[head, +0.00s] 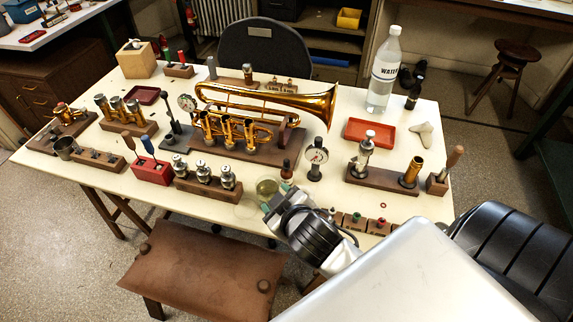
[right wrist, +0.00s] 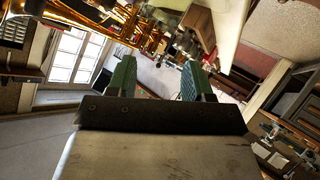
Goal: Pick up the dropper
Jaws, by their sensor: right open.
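A small dark bottle with a reddish top (head: 286,170), which looks like the dropper, stands upright near the front edge of the table, left of a round dial gauge (head: 317,157). My right gripper (head: 276,197) is just in front of it at the table's front edge, apart from it as far as I can tell. Its green-padded fingers are open, and the right wrist view (right wrist: 156,78) shows nothing held between them. I cannot pick out the dropper for certain in the right wrist view. My left gripper is not in view.
A small glass dish (head: 267,187) is beside my right fingertips. Wooden blocks with small bottles (head: 356,222) line the front edge to the right. A valve rack (head: 203,180) stands to the left. The brass horn (head: 265,105) lies behind. A brown bench (head: 205,272) is in front.

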